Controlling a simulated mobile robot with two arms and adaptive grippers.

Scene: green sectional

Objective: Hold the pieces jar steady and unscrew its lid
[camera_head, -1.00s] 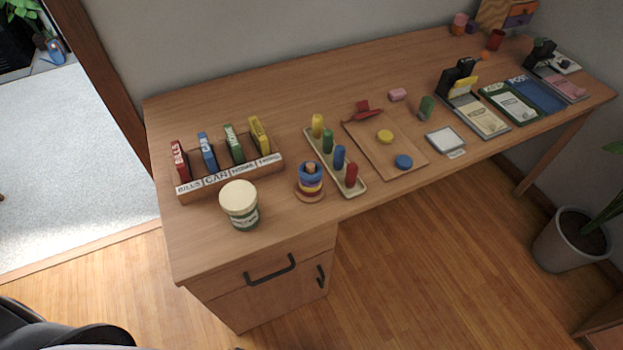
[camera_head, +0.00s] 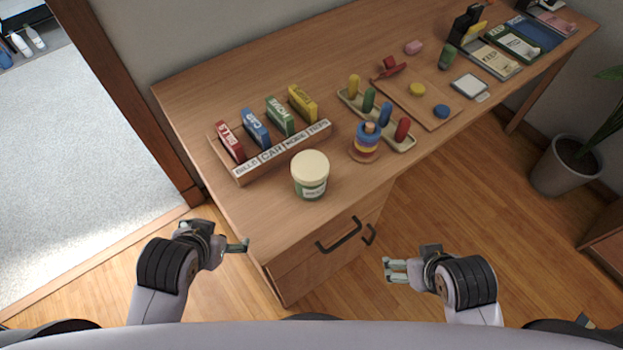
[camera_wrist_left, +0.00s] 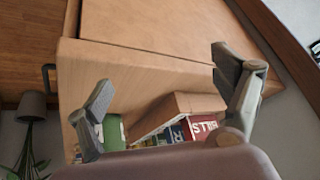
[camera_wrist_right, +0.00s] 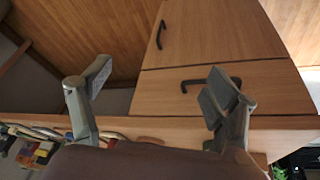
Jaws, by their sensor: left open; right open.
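The pieces jar (camera_head: 310,182) stands upright near the front left edge of the desk. It has a broad cream lid (camera_head: 310,164) on top and a green-and-white label. My left gripper (camera_head: 222,240) is open and empty, in front of the desk's left end, left of and nearer than the jar. My right gripper (camera_head: 391,271) is open and empty, in front of the desk and to the right of the jar. Neither touches the jar.
A wooden rack (camera_head: 243,172) with coloured upright blocks stands behind and left of the jar. A ring stacker (camera_head: 366,147) is close on its right, with a peg tray (camera_head: 398,139) beyond. Drawer handles (camera_head: 339,236) stick out from the desk front (camera_head: 300,275) below.

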